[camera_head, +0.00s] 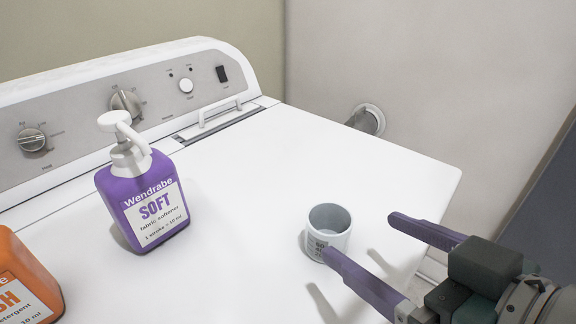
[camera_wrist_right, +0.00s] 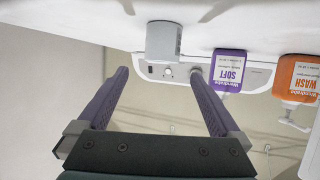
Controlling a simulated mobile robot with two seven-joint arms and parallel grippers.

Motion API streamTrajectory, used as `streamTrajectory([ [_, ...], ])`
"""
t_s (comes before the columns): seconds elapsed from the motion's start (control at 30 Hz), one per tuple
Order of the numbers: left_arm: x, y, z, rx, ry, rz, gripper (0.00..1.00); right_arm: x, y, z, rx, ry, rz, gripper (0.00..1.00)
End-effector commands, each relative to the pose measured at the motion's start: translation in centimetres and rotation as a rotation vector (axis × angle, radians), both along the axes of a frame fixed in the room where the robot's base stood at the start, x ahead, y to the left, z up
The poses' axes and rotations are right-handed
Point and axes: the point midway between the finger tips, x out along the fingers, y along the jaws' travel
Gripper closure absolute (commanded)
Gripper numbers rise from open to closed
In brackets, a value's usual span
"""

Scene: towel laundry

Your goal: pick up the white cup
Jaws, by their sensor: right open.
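The white cup (camera_head: 333,240) stands upright on the white washing machine top, with its open mouth up and grey print on its side. In the right wrist view, which appears upside down, the cup (camera_wrist_right: 163,42) hangs at the top, centred between and beyond the fingertips. My right gripper (camera_head: 362,237) comes in from the lower right, open and empty, with its purple fingers pointing at the cup. The near fingertip overlaps the cup's lower right edge in the head view; whether it touches is unclear. It also shows in the wrist view (camera_wrist_right: 158,72). My left gripper is not in view.
A purple softener bottle (camera_head: 143,200) with a white pump stands left of the cup. An orange detergent bottle (camera_head: 22,280) is at the lower left edge. The control panel (camera_head: 75,122) rises behind. The machine top (camera_head: 255,190) is clear between softener and cup.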

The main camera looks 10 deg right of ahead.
Motion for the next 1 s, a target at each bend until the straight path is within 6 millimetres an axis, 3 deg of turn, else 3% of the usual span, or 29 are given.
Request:
streamTrajectory([
  [0.63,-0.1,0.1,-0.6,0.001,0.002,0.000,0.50,6.6,2.2,-3.3,-0.001,-0.001,-0.004,0.00],
  [0.97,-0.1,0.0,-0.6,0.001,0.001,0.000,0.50,7.2,2.5,-3.6,-0.001,0.002,-0.003,0.00],
  [1.0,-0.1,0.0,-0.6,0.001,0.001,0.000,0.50,7.2,2.5,-3.6,-0.001,0.002,-0.003,0.03],
])
